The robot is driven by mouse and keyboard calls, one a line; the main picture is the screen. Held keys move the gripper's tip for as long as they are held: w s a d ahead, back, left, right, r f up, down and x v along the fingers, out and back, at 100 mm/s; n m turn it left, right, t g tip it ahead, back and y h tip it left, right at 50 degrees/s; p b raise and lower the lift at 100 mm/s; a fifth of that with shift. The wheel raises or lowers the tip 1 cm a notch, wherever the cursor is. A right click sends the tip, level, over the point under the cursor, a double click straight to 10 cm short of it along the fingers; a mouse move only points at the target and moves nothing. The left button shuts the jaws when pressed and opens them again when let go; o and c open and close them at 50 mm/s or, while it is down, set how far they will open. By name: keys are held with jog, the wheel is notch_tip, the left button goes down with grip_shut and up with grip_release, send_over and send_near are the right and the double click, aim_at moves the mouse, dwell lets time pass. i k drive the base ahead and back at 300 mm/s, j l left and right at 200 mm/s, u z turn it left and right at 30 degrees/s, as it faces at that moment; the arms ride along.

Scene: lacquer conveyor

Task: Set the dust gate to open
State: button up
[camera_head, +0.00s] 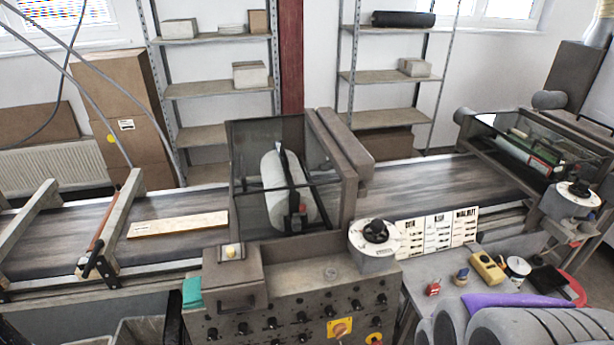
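No part is clearly marked as the dust gate, and I cannot tell its setting. A lever with an orange-red bar and black end (101,232) sits at the conveyor's left frame. A round white dial with a black knob (375,233) stands on the machine's right corner. A similar dial (579,193) is on the far right unit. A control panel (290,312) with several black knobs and a yellow-backed button faces me.
A belt conveyor (178,247) carrying a pale board (178,224) runs across the view, through a glazed brush housing (262,200). A grey bench (450,285) at right holds small tools. Large grey rounded shapes (530,328) fill the lower right. Grey hoses hang at left.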

aim_at(232, 252)
jog(key=i+j, duration=0.15)
jog(key=j, duration=0.25)
jog(key=i+j, duration=0.1)
jog(key=j, duration=0.35)
jog(key=i+j, duration=0.15)
jog(key=j, duration=0.25)
jog(key=k+j+u, duration=0.05)
